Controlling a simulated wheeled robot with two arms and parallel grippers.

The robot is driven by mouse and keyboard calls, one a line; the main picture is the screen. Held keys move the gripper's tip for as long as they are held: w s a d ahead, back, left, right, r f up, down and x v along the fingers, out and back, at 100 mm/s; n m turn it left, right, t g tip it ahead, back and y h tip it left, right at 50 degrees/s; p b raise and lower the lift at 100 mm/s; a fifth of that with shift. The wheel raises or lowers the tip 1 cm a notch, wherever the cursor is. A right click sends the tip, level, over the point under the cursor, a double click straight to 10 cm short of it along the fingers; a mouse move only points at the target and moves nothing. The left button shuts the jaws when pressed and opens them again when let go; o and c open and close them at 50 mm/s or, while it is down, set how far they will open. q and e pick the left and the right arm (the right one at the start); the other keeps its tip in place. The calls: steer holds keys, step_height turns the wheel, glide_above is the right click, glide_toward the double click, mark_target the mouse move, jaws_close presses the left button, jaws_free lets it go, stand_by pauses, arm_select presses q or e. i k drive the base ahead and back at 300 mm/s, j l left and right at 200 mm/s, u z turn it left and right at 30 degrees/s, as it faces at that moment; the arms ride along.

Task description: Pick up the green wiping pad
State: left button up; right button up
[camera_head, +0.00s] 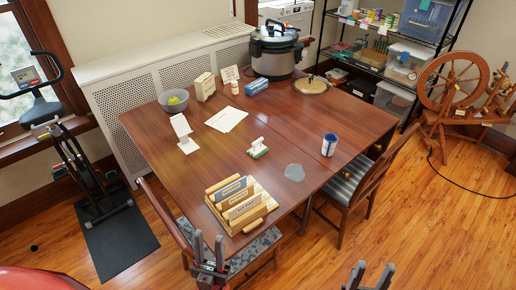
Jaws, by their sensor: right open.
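The green wiping pad (258,153) has a green base and a white handle on top. It sits on the brown wooden table near its middle. My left gripper (209,248) is low in the view, in front of the table's near edge, with its fingers apart and nothing between them. My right gripper (372,276) is at the bottom edge, right of the left one, open and empty. Both grippers are well apart from the pad.
A wooden rack of labelled blocks (240,205) stands at the table's near corner. Chairs (362,185) flank the table.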

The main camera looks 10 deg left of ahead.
mark_target(257, 149)
steer(key=u, duration=0.2)
steer(key=i+l+u, duration=0.2)
steer(key=u, duration=0.25)
steer(key=i+l+u, duration=0.15)
steer(key=l+u, duration=0.35)
steer(key=i+l, duration=0.15)
steer(key=l, duration=0.15)
steer(key=i+l+u, duration=0.1)
steer(key=l, duration=0.25)
steer(key=i+l, duration=0.4)
steer(key=l, duration=0.25)
steer(key=i+l+u, duration=0.1)
steer(key=l, duration=0.2)
steer(key=i, duration=0.2)
